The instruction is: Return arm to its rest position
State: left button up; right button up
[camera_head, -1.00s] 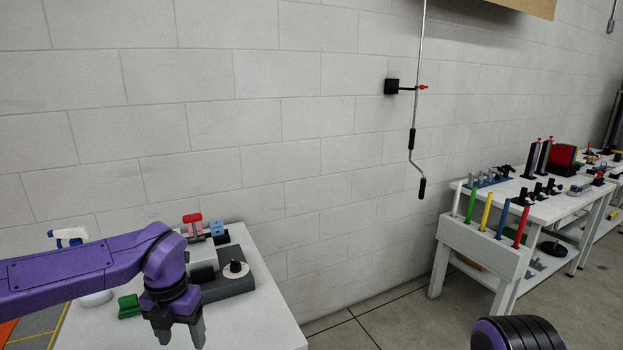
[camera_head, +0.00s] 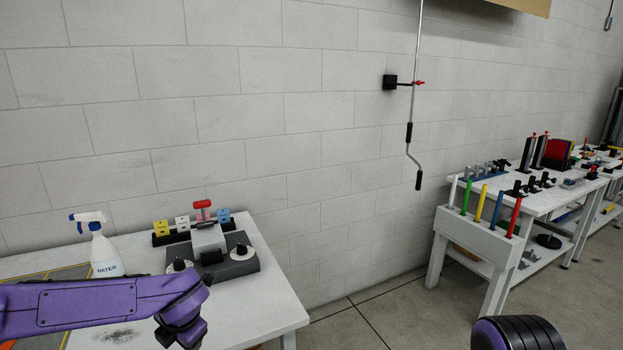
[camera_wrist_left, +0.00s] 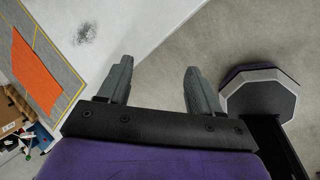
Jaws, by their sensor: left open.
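My left arm (camera_head: 95,305) comes in low from the left in the head view, in front of the white table (camera_head: 262,300). Its fingers are below the bottom edge of that view. In the left wrist view my left gripper (camera_wrist_left: 158,85) is open and empty, with its two grey fingers apart and pointing at the floor beside the table edge. Only a dark, ribbed part of my right arm (camera_head: 518,334) shows at the bottom right of the head view; the right gripper is not seen.
On the white table stand a spray bottle (camera_head: 105,250) marked WATER and a grey device with a red-topped lever (camera_head: 209,241). Several coloured blocks (camera_head: 162,228) stand behind it. A workbench (camera_head: 478,234) with coloured tubes is at the right. Floor between is clear.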

pick_arm(q)
jog(key=s+f+m+t+b, duration=0.1)
jog(key=s+f+m, duration=0.2)
jog(key=f+m, duration=0.3)
jog(key=s+d+f+m+t, duration=0.1)
jog(key=s+f+m, duration=0.25)
jog(key=f, duration=0.35)
jog(key=s+f+m+t+b, duration=0.1)
jog(key=s+f+m, duration=0.35)
jog(key=f, duration=0.25)
jog(key=s+a+f+m+g+b, duration=0.1)
jog(key=s+f+m, duration=0.3)
jog(key=s, duration=0.6)
jog(key=s+a+f+m+g+b, duration=0.1)
jog(key=s+f+m, duration=0.4)
jog(key=s, duration=0.5)
notch_tip(320, 180, down, 2)
jog(key=shift+s+a+f+m+g, duration=0.1)
jog(key=shift+s+a+m+g, duration=0.4)
jog(key=shift+a, duration=0.55)
